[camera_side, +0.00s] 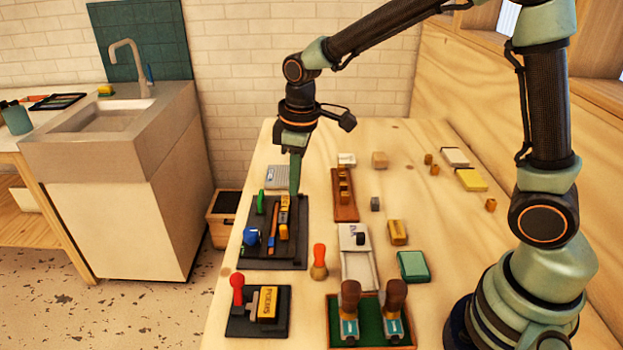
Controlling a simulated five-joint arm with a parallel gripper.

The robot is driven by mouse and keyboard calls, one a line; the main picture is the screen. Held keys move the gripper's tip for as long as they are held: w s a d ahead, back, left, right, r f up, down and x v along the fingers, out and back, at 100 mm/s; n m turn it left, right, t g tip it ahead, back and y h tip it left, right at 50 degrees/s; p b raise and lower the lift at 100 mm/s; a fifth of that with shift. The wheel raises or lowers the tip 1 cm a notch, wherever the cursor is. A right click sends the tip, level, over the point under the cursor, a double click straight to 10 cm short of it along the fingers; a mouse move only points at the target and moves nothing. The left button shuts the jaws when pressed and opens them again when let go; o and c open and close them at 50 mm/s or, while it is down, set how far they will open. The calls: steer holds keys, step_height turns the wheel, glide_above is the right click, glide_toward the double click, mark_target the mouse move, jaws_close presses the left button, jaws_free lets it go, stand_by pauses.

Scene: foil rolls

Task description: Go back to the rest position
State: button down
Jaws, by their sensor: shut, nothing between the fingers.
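My gripper (294,188) points straight down at the left part of the table, with its narrow green fingers together and nothing seen between them. Its tips are over or just behind the far right corner of a dark tray (259,255). I cannot tell whether they touch anything. The tray holds a green item (260,203), a blue and orange tool (272,228) and yellow-orange pieces (284,214). My arm reaches across from the right, bent well out from its base.
A brown wooden holder (345,212) with several small gold-brown pieces stands just right of my gripper. Stamps stand on a green tray (371,340) and a dark pad (244,327) at the front. A sink (108,120) is left of the table.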

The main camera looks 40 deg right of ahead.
steer(key=s+d+r+m+t, duration=0.4)
steer(key=s+d+r+m, duration=0.3)
steer(key=s, duration=0.5)
steer(key=v, duration=0.2)
steer(key=shift+r, duration=0.4)
stand_by(0.6)
